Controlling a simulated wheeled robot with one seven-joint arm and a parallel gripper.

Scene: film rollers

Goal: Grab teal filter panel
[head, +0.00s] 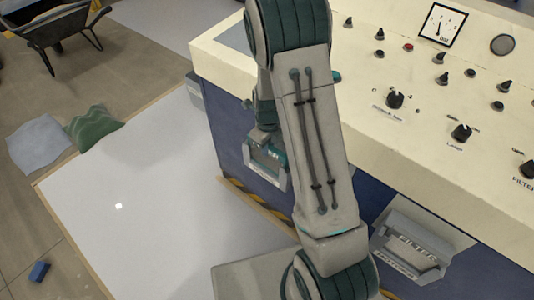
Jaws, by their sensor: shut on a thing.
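The teal filter panel (273,157) is on the dark blue front of the console, left of my arm. A teal strip and a pale grey frame of it show; its right part is close behind my arm. My gripper (262,143) is at the upper edge of this panel and is shut on it. The fingertips are small and partly hidden, so the exact grip is hard to see. I cannot tell whether the panel is still seated in the console front.
The cream console (440,110) with knobs and a dial fills the right. A grey panel marked FILTER (410,243) is on its front, right of my arm. The pale mat (130,230) is mostly clear.

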